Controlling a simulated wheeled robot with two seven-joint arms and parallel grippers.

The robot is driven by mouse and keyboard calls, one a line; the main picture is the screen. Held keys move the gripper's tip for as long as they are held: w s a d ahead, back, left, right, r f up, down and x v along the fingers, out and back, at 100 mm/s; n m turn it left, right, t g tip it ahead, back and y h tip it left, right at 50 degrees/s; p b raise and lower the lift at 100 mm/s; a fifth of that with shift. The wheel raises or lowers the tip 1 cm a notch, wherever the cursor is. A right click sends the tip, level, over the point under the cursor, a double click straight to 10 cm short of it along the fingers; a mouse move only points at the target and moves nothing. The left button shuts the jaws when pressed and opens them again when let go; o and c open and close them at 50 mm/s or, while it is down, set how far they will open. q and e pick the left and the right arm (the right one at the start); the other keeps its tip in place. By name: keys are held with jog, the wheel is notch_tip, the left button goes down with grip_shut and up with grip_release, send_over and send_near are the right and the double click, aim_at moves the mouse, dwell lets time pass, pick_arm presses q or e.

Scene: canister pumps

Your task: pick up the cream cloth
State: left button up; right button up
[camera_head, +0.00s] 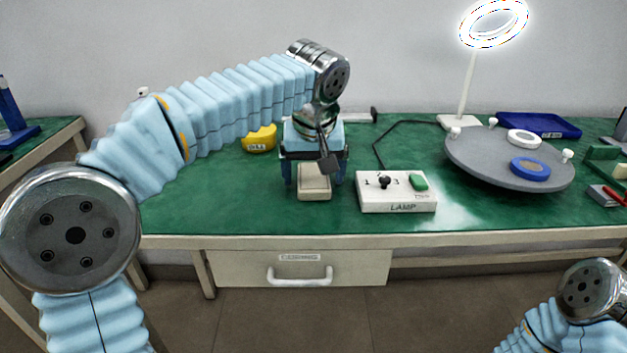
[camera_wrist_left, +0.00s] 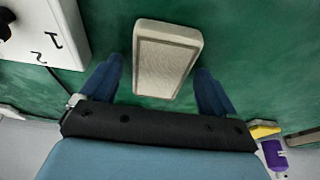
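The cream cloth (camera_head: 314,182) is a small folded, block-like pad lying on the green table near its front edge. It also shows in the left wrist view (camera_wrist_left: 167,60), with its near end between the blue fingers. My left gripper (camera_head: 314,173) is open, pointing down, with one finger to each side of the cloth. In the left wrist view a gap shows between the cloth and each finger (camera_wrist_left: 160,78). How high the fingertips are above the table is hard to tell. My right gripper is out of view; only part of that arm shows at the lower right.
A white lamp control box (camera_head: 397,192) with a knob and green button is just right of the cloth. A grey round turntable (camera_head: 480,163) holds a white ring and a blue ring. A ring lamp (camera_head: 468,85) and blue tray (camera_head: 545,125) stand behind. A yellow object (camera_head: 259,139) is behind left.

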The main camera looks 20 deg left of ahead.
pick_arm(q)
jog(key=c, duration=1)
notch_tip(320, 180, up, 3)
jog(key=shift+f+p, duration=0.1)
jog(key=shift+p, duration=0.2)
jog(key=s+d+r, duration=0.5)
jog(key=s+r, duration=0.2)
jog(key=s+d+r+p, duration=0.1)
jog(key=s+d+r, duration=0.2)
jog(key=s, duration=0.1)
jog(key=shift+d+r, duration=0.15)
jog(key=shift+d, duration=0.2)
